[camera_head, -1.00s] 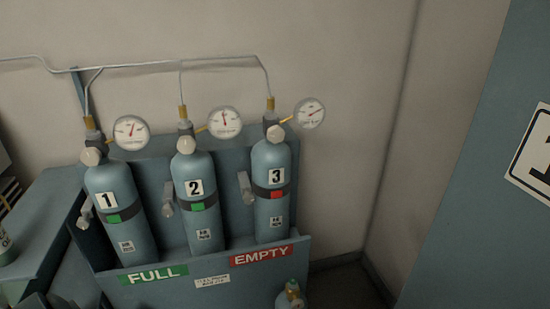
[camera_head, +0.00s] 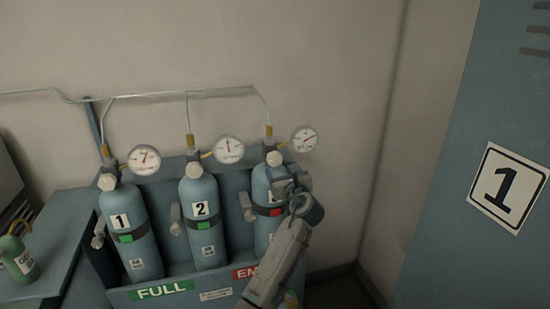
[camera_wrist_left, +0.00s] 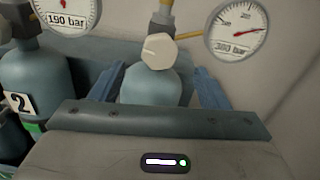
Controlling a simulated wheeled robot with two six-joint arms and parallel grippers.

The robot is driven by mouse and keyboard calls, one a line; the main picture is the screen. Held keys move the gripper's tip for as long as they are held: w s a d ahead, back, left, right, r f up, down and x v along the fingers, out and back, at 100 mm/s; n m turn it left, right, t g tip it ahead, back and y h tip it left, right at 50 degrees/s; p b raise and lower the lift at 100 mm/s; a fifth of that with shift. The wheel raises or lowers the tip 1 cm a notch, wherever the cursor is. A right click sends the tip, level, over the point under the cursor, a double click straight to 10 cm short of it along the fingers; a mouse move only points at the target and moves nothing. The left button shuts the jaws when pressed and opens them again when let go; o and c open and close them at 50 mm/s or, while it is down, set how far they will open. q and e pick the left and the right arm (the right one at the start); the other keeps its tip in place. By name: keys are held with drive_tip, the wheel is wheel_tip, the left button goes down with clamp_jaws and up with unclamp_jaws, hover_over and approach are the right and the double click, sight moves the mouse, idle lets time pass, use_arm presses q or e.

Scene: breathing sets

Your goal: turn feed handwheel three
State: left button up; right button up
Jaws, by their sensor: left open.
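Feed handwheel three (camera_head: 274,158) is a pale, faceted knob on the valve of blue cylinder 3 (camera_head: 262,232), at the right end of the rack. The handwheel also shows in the wrist view (camera_wrist_left: 158,50), upper middle. My left gripper (camera_head: 284,182) is open and empty in front of the cylinder's upper part, just below the handwheel. In the wrist view its two blue fingers stand apart, either side of the cylinder's shoulder, with the handwheel beyond them. The gripper hides most of the number 3 label. My right gripper is not in view.
Cylinders 1 (camera_head: 129,250) and 2 (camera_head: 205,240) stand to the left in the blue rack (camera_head: 120,298). A round gauge (camera_head: 303,139) sits right of handwheel three, and pipes (camera_head: 175,94) run above. A blue panel marked 1 (camera_head: 440,190) stands at right.

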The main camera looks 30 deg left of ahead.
sight(275, 160)
use_arm(q)
drive_tip(key=p+x, duration=0.2)
drive_tip(key=x, duration=0.5)
drive_tip(key=shift+a+r, duration=0.1)
drive_tip(key=shift+w+a+p, duration=0.35)
drive_tip(key=shift+w+a, duration=0.05)
drive_tip(key=shift+w, duration=0.1)
drive_tip(key=c, duration=1)
drive_tip(key=shift+o, duration=0.2)
drive_tip(key=shift+f, duration=0.2)
